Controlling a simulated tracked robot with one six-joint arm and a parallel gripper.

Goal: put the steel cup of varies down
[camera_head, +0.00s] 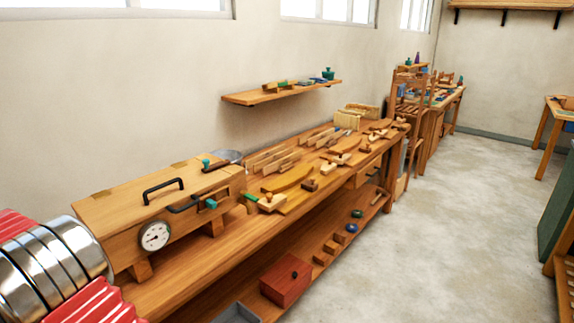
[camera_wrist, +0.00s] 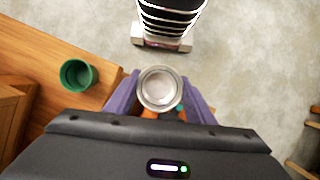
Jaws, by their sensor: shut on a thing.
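The steel cup (camera_wrist: 160,80) shows in the wrist view, seen from above, round and open at the top. My gripper (camera_wrist: 160,98) is shut on it, with a purple finger on each side. In this view the cup lies beside the edge of the wooden bench top (camera_wrist: 50,45), with grey floor behind it. Its height above the bench or floor cannot be told. Its inside looks pale and empty. Neither the cup nor my gripper can be made out in the head view.
A green cup (camera_wrist: 78,74) stands on wood left of my gripper. In the head view, a long workbench holds a wooden box with a gauge (camera_head: 155,235) and several wooden tools. A red box (camera_head: 285,281) sits on its lower shelf. The floor (camera_head: 450,220) at right is clear.

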